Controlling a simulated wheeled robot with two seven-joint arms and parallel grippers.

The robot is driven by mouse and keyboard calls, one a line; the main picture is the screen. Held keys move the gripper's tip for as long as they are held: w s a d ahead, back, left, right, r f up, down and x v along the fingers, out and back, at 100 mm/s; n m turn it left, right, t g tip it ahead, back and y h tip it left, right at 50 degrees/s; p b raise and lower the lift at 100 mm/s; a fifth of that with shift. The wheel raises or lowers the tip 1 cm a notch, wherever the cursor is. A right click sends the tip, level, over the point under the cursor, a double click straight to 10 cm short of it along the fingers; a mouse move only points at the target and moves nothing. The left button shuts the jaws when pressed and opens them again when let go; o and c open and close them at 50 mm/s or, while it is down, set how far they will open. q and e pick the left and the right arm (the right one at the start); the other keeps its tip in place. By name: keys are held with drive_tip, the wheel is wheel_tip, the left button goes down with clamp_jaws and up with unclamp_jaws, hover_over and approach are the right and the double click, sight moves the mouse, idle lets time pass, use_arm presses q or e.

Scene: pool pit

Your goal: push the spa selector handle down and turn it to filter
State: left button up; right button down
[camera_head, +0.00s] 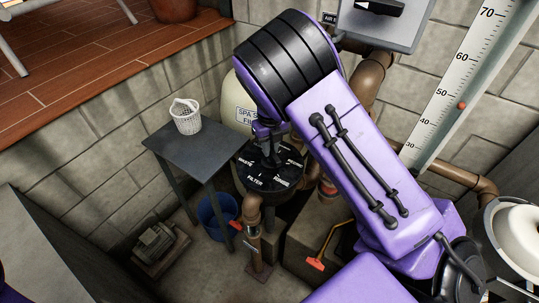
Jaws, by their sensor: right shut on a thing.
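The spa selector (270,181) is a round black valve top with white labels, in the middle of the head view. "FILTER" is readable on its front edge and "WASTE" on its left. Its dark handle (269,157) stands at the centre of the disc. My right gripper (268,142) comes down from above and is shut on the handle. My right arm hides the back and part of the right side of the valve. The handle's exact direction and height are hard to tell. My left gripper is not in view.
The cream spa filter tank (246,115) is behind the valve. A grey table (205,146) with a white basket (186,117) stands to the left. A blue bucket (217,214) is below it. Brown pipes (253,214) run in front of the valve. A red-handled pipe valve (315,264) sits lower right.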

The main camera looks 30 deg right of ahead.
drive_tip(key=shift+f, duration=0.35)
drive_tip(key=shift+r+n+p, duration=0.25)
drive_tip(key=shift+n+p, duration=0.35)
drive_tip(key=shift+p, duration=0.1)
drive_tip(key=n+p, duration=0.3)
drive_tip(key=n, duration=0.1)
drive_tip(key=shift+s+n, duration=0.1)
drive_tip(key=shift+n, duration=0.3)
drive_tip(key=n+p, duration=0.3)
drive_tip(key=n, duration=0.1)
drive_tip(key=shift+f+n, duration=0.1)
drive_tip(key=shift+n, duration=0.2)
drive_tip(key=shift+f+n, duration=0.2)
drive_tip(key=shift+n, duration=0.5)
drive_tip(key=c, duration=0.9)
unclamp_jaws()
drive_tip(key=shift+r, duration=0.15)
